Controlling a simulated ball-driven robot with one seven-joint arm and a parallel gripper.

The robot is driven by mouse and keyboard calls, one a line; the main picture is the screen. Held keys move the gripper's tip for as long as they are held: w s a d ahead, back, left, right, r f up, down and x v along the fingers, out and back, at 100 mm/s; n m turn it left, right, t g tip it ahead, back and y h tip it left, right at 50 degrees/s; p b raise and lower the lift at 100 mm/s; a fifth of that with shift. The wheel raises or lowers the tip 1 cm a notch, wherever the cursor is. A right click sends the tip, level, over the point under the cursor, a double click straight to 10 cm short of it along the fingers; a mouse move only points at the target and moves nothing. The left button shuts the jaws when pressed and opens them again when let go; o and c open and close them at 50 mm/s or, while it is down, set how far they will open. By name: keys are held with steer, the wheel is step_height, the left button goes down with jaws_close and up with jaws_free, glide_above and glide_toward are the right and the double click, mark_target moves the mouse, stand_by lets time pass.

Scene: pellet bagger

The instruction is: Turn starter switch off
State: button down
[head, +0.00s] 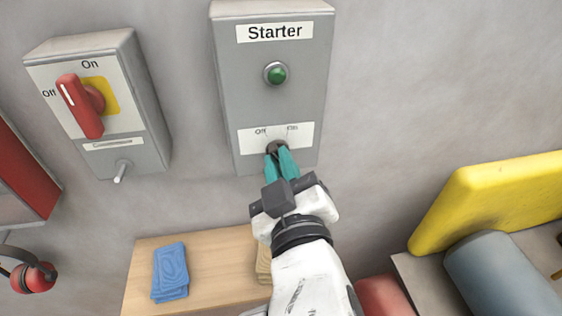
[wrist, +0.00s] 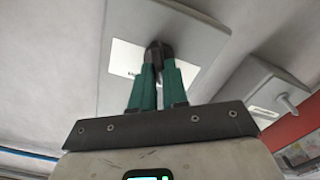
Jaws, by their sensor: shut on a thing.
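The grey starter box (head: 231,80) hangs on the wall, with a "Starter" label at the top and a green button or lamp (head: 276,74) below it. Its dark starter switch (head: 277,147) sits on a white plate marked "Off" on the left and "On" on the right. My gripper (head: 279,154) has its teal fingers closed around the switch knob. In the wrist view, the fingers (wrist: 158,68) meet at the dark knob (wrist: 159,52) on the box's underside-angled face. The fingers hide most of the knob, so I cannot tell which way it points.
Left of the starter box is a grey box with a red rotary handle (head: 80,105) on a yellow plate. Below are a wooden shelf (head: 210,262) with blue cloths (head: 170,271), and red earmuffs (head: 33,278). A yellow padded thing (head: 490,200) stands at right.

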stand_by(0.3)
steer(key=c, duration=1.1)
jaws_free()
steer(key=shift+c, duration=0.2)
steer(key=b+v, duration=0.2)
steer(key=v, duration=0.9)
steer(key=shift+w, duration=0.1)
